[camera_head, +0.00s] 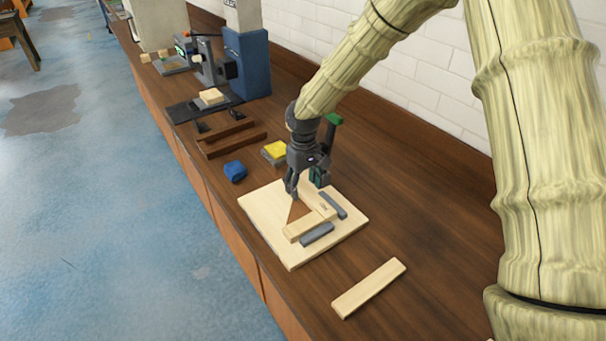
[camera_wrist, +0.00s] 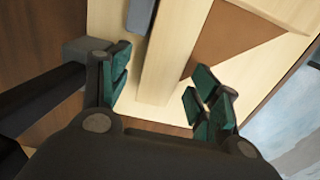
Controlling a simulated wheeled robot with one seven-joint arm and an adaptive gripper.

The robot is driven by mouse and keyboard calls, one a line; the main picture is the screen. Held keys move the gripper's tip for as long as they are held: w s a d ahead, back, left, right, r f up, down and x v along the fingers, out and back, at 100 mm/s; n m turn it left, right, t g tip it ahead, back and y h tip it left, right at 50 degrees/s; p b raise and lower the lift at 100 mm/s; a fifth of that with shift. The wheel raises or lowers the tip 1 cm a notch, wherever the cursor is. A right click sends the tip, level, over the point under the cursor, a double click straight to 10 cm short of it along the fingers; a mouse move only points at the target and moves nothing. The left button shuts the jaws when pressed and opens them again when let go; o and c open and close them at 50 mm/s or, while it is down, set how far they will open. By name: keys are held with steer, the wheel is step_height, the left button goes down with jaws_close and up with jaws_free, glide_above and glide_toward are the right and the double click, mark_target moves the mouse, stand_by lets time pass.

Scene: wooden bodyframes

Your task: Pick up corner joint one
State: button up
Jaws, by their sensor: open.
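A pale wooden board (camera_head: 283,258) lies on the bench and bears light wooden bars (camera_head: 302,228), a brown triangular piece (camera_head: 297,212) and two grey blocks (camera_head: 317,235) (camera_head: 333,205). I cannot tell for sure which piece is corner joint one. My gripper (camera_head: 291,193) points down over the far part of the board. In the wrist view my open gripper (camera_wrist: 160,90) has teal pads on either side of a light bar (camera_wrist: 172,45), with gaps visible. The brown piece (camera_wrist: 232,45) lies to the right of that bar. A grey block (camera_wrist: 140,15) shows at the top.
A loose light plank (camera_head: 369,288) lies in front of the board. A blue block (camera_head: 235,171), a yellow-topped block (camera_head: 275,151) and dark brown bars (camera_head: 233,139) lie beyond. A white brick wall (camera_head: 420,100) borders the bench; its front right is mostly clear.

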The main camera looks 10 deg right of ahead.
mark_target(277, 208)
steer(key=shift+f, duration=0.25)
steer(key=c, duration=1.2)
steer(key=shift+s+a+p, duration=0.15)
steer(key=shift+s+a, duration=0.45)
steer(key=shift+a, duration=0.8)
steer(key=shift+s+a+p, duration=0.2)
steer(key=shift+s+a, duration=0.4)
steer(key=shift+a, duration=0.85)
steer(key=shift+s+a+p, duration=0.15)
steer(key=shift+s+a, duration=0.45)
steer(key=shift+a, duration=0.8)
steer(key=o, duration=1.2)
step_height(277, 208, up, 12)
